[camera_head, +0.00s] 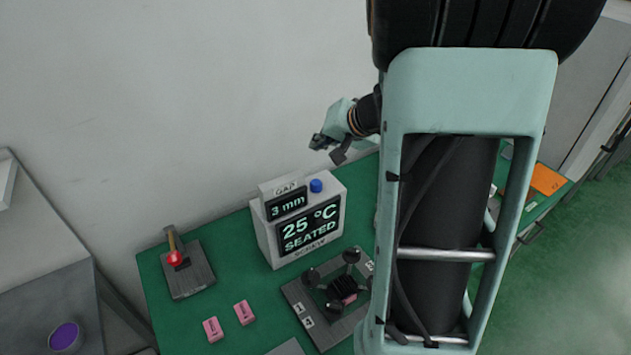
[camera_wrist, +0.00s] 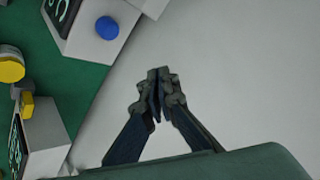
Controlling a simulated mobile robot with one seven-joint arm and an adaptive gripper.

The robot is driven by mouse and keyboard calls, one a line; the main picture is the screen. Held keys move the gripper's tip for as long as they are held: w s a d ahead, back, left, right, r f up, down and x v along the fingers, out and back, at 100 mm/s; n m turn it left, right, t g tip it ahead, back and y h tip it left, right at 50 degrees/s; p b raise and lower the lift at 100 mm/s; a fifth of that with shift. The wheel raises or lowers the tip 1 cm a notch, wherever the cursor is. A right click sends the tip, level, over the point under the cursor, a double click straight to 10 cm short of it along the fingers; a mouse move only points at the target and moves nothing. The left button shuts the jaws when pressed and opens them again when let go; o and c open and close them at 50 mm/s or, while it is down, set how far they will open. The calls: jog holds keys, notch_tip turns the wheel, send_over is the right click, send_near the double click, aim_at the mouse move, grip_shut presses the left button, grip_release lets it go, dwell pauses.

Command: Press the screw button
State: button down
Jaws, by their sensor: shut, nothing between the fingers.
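A grey-white box (camera_head: 262,236) stands on the green table against the wall. Its screen reads "25 °C SEATED", with "SCREW" lettered below it and a small "GAP 3 mm" display on top. A round blue button (camera_head: 316,185) sits on the box's top; it also shows in the wrist view (camera_wrist: 107,27), upper left of my fingertips. My gripper (camera_head: 328,147) is above the box and apart from the button. In the wrist view my gripper (camera_wrist: 158,76) has its fingertips together and empty, with pale wall behind them.
A red-knobbed lever (camera_head: 174,258) stands at the left. Two pink blocks (camera_head: 228,322) and a dark fixture with several knobs (camera_head: 338,290) are in front of the box. A second screened device (camera_wrist: 45,135) and a yellow round part (camera_wrist: 10,66) show in the wrist view.

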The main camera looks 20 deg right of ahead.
jog(key=b, duration=0.6)
send_over(318, 183)
notch_tip(318, 183, down, 8)
jog(key=shift+r, duration=0.2)
jog(key=shift+f+b, duration=0.65)
jog(key=shift+b, duration=0.1)
jog(key=shift+f+b, duration=0.25)
jog(key=shift+b, duration=0.2)
jog(key=shift+f+b, duration=0.15)
jog(key=shift+b, duration=0.2)
jog(key=shift+f+b, duration=0.55)
jog(key=shift+b, duration=0.3)
dwell(1.1)
dwell(0.4)
jog(key=shift+r+p, duration=0.55)
jog(key=shift+r, duration=0.45)
